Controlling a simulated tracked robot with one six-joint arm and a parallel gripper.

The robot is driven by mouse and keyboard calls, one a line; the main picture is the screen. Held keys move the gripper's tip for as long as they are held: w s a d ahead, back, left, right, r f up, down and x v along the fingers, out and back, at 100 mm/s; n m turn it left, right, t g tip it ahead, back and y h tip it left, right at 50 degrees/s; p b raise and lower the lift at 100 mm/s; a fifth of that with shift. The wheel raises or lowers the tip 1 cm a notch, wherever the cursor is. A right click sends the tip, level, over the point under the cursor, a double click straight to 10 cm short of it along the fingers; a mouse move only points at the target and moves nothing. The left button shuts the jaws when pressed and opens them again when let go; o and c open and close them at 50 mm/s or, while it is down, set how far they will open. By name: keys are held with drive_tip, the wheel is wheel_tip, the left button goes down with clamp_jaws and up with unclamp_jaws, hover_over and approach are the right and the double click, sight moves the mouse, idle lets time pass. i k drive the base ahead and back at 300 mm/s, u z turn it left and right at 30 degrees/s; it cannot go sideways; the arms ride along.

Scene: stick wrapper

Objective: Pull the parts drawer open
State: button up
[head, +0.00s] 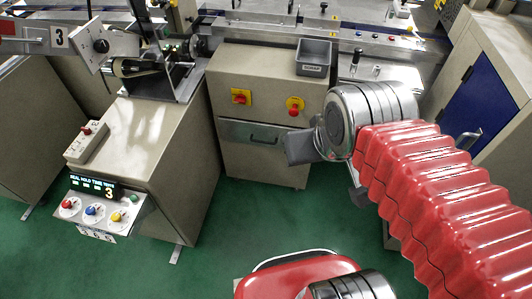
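The parts drawer (238,132) has a grey metal front with a dark bar handle. It sits in the beige cabinet (262,172), below the yellow-backed switches, and its front looks about flush with the cabinet. My gripper (297,149) is in front of the cabinet at the drawer's right end, overlapping that end in the picture. The visible part of the handle lies to the gripper's left, with a small gap in the picture. The gripper shows side-on as a dark grey block, so its finger gap is hidden. I cannot tell whether it touches the drawer front.
A red rotary switch (240,97) and a red knob (294,106) sit just above the drawer. A grey bin (313,57) stands on the cabinet top. A machine cabinet with a control panel (100,207) stands at left. Green floor (240,215) is clear before the drawer.

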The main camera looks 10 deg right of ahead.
sight(267, 135)
drive_tip(key=u, duration=0.05)
drive_tip(key=k, duration=0.85)
drive_tip(key=z, duration=0.1)
drive_tip(key=i, duration=1.4)
drive_tip(key=u, duration=0.75)
drive_tip(key=i, duration=0.5)
drive_tip(key=u, duration=0.3)
